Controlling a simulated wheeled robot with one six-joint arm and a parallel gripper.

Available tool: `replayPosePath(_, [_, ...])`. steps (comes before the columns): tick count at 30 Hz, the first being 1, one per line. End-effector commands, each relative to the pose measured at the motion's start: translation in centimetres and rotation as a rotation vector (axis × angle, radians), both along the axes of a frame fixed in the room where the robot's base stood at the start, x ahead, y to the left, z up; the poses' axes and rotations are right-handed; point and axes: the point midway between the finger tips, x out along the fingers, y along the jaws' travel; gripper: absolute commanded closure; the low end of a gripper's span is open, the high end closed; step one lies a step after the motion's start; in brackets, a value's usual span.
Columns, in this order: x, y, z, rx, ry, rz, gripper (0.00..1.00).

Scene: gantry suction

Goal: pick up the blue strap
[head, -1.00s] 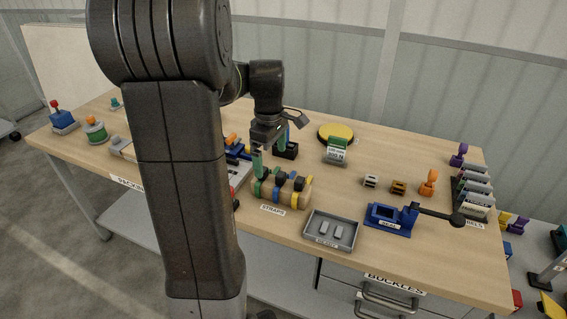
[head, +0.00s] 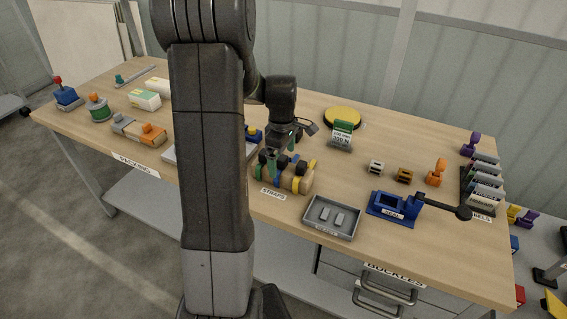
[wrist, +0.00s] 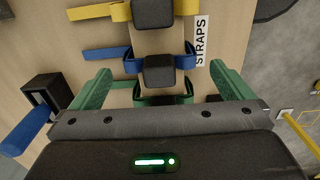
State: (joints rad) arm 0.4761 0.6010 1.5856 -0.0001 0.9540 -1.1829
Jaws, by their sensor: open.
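The blue strap (wrist: 128,62) is wrapped around a wooden roll, with a black buckle on top and a flat tail pointing left in the wrist view. A yellow strap (wrist: 95,12) lies beyond it. A green strap (wrist: 142,99) lies on the near side, partly hidden by my gripper. My gripper (wrist: 160,74) is open and empty, with its green fingers on either side of the roll and their tips near the level of the blue strap's buckle. In the head view my gripper (head: 284,160) is over the strap roll and partly covers it.
A grey tray (head: 331,218) and the blue seal tool (head: 392,207) stand to the right. A black box (wrist: 47,92) with a blue thing beside it is left of my gripper. A yellow disc (head: 343,117) is behind.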

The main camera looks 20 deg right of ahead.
Motion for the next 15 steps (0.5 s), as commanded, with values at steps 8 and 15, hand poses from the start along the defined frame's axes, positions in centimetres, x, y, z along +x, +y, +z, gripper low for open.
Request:
replayPosePath(8, [-0.1,-0.1,-3.5,0.002,0.003,0.000,0.00])
replayPosePath(15, [-0.1,-0.1,-3.8,0.000,0.000,0.000,0.00])
